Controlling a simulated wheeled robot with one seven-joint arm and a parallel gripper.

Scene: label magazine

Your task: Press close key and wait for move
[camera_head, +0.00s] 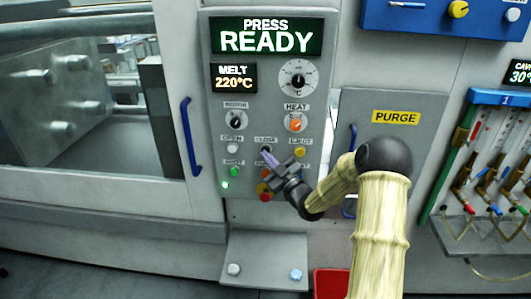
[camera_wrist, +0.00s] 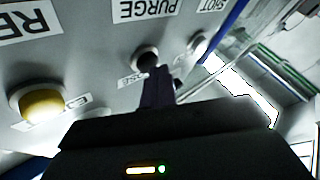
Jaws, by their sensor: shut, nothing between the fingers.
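The close key (camera_wrist: 147,58) is a dark round button in the middle of the upper key row, under the CLOSE label (camera_head: 265,140). My gripper (camera_head: 266,152) is at this key, its purple fingers shut with nothing between them. In the wrist view, which looks upside down, the fingertips (camera_wrist: 157,72) overlap the key's edge; I cannot tell whether they touch or press it. The display (camera_head: 266,36) reads PRESS READY. The large moulding plates (camera_head: 60,85) show at the left behind the window, with a gap beside them.
The white open key (camera_head: 232,149) and yellow eject key (camera_head: 300,151) flank the close key. Green, orange and red buttons sit below, partly behind my gripper. A blue door handle (camera_head: 190,137) stands left of the panel. A shelf (camera_head: 265,262) juts out below.

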